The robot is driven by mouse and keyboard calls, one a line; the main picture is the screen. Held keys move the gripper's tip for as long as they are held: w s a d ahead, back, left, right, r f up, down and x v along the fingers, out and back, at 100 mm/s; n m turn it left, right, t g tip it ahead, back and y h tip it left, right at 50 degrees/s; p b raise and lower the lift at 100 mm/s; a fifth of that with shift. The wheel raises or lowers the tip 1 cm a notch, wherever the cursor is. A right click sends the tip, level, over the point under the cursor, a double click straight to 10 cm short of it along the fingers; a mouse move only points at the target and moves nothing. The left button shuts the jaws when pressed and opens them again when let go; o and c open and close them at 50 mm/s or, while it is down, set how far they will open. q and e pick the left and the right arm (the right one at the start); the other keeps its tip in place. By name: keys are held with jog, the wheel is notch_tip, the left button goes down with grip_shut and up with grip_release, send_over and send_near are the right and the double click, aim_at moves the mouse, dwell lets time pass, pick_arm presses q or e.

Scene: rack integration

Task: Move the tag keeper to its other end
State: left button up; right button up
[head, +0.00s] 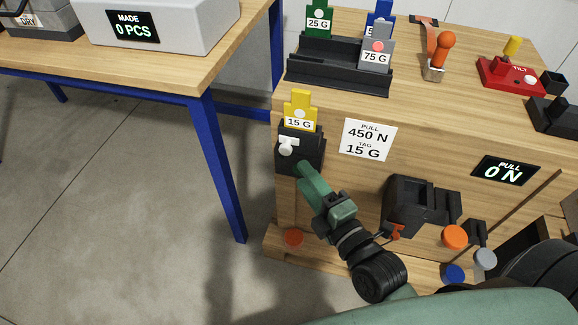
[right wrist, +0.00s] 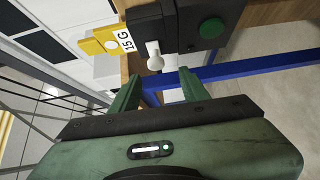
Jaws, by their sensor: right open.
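The tag keeper, a small white piece with a round knob (head: 288,148), sits on the front of a black holder (head: 312,150) on the wooden bench's front left. In the right wrist view the keeper (right wrist: 155,60) is just ahead of my fingertips. A yellow 15 G tag (head: 299,108) stands upright in the holder's top; it also shows in the right wrist view (right wrist: 107,40). My green right gripper (head: 302,168) is below and right of the keeper. In the right wrist view its fingers (right wrist: 158,88) are apart with nothing between them. My left gripper is not in view.
A black rack (head: 338,68) with weight tags stands on the bench. A black clamp-like fixture (head: 410,205) and an orange knob (head: 454,237) are right of my gripper. A blue-legged table (head: 222,165) stands to the left, with open floor in front.

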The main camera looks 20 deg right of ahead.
aim_at(288, 154)
jog(key=w, duration=0.2)
jog(key=w+a, duration=0.1)
jog(key=w, duration=0.4)
jog(key=shift+w+a+r, duration=0.25)
jog(key=shift+w+r, duration=0.05)
grip_shut()
jog(key=shift+f, duration=0.1)
dwell(1.1)
